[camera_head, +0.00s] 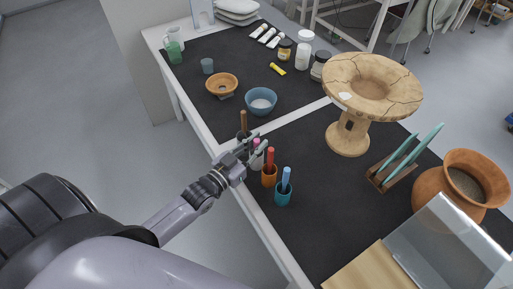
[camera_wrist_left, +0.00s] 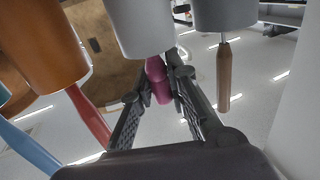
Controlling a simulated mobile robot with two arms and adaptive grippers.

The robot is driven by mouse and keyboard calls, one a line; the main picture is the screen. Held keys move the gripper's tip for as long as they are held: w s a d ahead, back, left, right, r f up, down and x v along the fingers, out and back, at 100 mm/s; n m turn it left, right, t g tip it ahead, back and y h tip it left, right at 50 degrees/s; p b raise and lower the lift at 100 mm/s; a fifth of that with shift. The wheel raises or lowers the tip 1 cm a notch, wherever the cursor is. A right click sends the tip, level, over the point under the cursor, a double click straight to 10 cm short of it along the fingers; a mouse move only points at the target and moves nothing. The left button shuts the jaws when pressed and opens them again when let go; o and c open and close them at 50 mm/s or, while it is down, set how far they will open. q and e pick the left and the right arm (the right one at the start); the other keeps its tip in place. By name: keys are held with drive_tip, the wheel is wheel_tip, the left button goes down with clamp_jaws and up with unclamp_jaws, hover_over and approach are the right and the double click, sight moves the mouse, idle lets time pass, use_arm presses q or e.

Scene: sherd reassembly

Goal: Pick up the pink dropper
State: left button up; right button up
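The pink dropper (camera_head: 256,142) stands upright in a pale cup (camera_head: 257,162) near the left edge of the dark table. In the left wrist view the dropper (camera_wrist_left: 159,82) shows between my fingers, its upper part exposed below the pale cup (camera_wrist_left: 138,25). My left gripper (camera_head: 253,145) reaches in from the left at the cups and partly covers them. In the left wrist view the left gripper (camera_wrist_left: 163,88) has one finger on each side of the dropper, with narrow gaps visible; contact is hard to judge. My right gripper is not in view.
Close by stand an orange cup (camera_head: 269,178) with a red tool, a teal cup (camera_head: 283,194) with a blue tool, and a brown-handled tool (camera_head: 243,121). A blue bowl (camera_head: 260,101) is behind. A cracked wooden stand (camera_head: 349,137) and rack (camera_head: 390,177) lie right.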

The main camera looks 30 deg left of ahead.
use_arm(q)
drive_tip(key=shift+c, duration=1.3)
wheel_tip(320, 180, up, 20)
drive_tip(key=p, duration=0.1)
